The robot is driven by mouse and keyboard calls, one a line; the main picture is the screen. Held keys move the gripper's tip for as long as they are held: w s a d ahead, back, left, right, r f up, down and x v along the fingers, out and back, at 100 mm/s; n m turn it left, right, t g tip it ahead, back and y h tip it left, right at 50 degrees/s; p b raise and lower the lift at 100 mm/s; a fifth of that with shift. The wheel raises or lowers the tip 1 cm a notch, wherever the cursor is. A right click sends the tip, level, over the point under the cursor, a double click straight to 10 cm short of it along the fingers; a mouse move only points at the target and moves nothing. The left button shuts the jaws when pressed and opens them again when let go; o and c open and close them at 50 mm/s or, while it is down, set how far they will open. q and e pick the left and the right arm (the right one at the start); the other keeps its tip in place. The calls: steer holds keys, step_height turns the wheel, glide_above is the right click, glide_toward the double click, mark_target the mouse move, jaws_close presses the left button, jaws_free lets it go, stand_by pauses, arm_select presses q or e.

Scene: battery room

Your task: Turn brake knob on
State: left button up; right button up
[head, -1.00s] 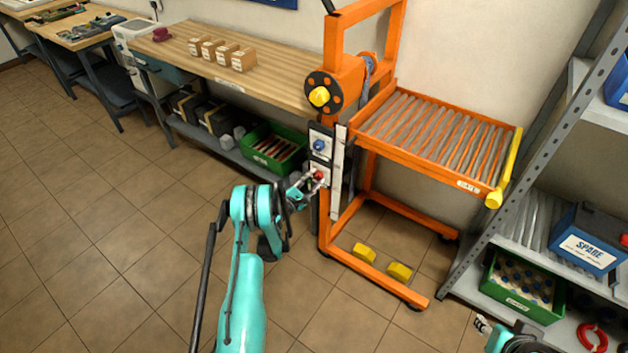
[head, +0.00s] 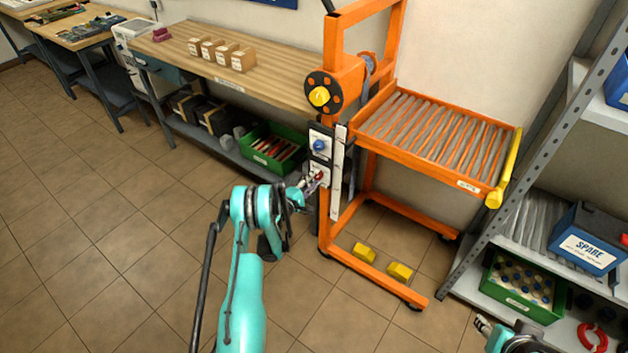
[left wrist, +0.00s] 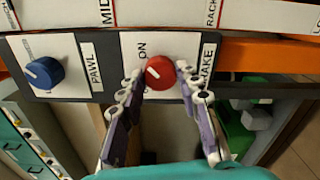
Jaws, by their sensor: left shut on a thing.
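The red brake knob (left wrist: 160,73) sits on a white plate lettered ON and BRAKE in the left wrist view. A small white mark shows on its left side. In the head view the knob (head: 319,176) is low on the orange lift's control panel, partly covered by my gripper. My left gripper (left wrist: 158,75) is shut on the knob, with one fingertip on each side of it. It also shows in the head view (head: 312,182). My right gripper (head: 482,325) is at the bottom right, away from the panel, and too small to read.
A blue PAWL knob (left wrist: 43,72) is beside the brake plate. The orange lift (head: 393,272) carries a roller deck (head: 440,130) and a yellow hub. A workbench (head: 270,85) stands left and a metal shelf (head: 530,150) right. The floor at left is clear.

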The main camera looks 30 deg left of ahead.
arm_select(q)
steer(key=shift+a+r, duration=0.1)
steer(key=shift+a, duration=0.05)
stand_by(0.3)
steer(key=o, duration=1.2)
steer(key=shift+w, duration=0.1)
steer(key=shift+c, duration=0.2)
